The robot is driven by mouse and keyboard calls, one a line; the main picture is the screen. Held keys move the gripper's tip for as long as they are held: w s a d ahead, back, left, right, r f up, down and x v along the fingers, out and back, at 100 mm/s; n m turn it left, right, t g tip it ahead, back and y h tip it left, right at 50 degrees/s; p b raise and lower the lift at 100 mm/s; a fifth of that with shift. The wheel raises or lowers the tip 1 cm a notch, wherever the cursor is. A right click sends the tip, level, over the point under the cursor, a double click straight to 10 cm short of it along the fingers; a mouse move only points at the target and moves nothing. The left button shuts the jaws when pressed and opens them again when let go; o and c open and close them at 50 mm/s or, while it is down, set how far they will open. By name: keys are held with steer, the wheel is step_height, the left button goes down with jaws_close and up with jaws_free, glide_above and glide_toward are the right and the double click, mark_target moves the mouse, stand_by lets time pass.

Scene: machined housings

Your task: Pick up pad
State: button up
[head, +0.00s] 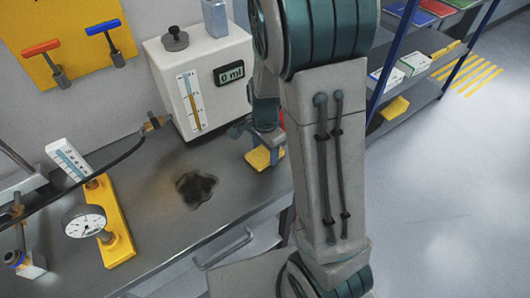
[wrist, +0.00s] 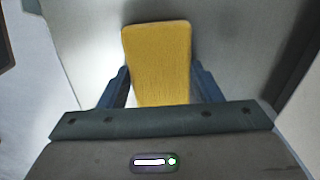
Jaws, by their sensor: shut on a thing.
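The yellow pad (head: 260,158) is between the fingers of my gripper (head: 262,138), at the right part of the grey bench in the head view. In the wrist view the pad (wrist: 158,62) is upright in the picture, with a blue finger of my gripper (wrist: 160,88) on each side. My gripper is shut on the pad. My arm hides part of the gripper in the head view. I cannot tell whether the pad touches the bench.
A dark stain (head: 196,189) marks the bench (head: 150,225). A white tank with a "0 ml" display (head: 204,76) stands behind. A yellow gauge block (head: 112,225) is at the left. A blue shelf rack (head: 408,98) at the right holds boxes and another yellow piece (head: 396,107).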

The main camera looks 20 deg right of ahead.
mark_target(268, 152)
steer(key=shift+r, duration=0.55)
steer(key=r, duration=0.1)
steer(key=d+r, duration=0.1)
steer(key=r, duration=0.1)
steer(key=shift+r, duration=0.3)
steer(key=s+d+r+b, duration=0.1)
steer(key=s+d+r, duration=0.1)
steer(key=d+r, duration=0.4)
steer(key=shift+d+r, duration=0.2)
steer(key=shift+d, duration=2.1)
steer(key=shift+o, duration=0.8)
steer(key=shift+c, duration=0.4)
steer(key=shift+s, duration=0.1)
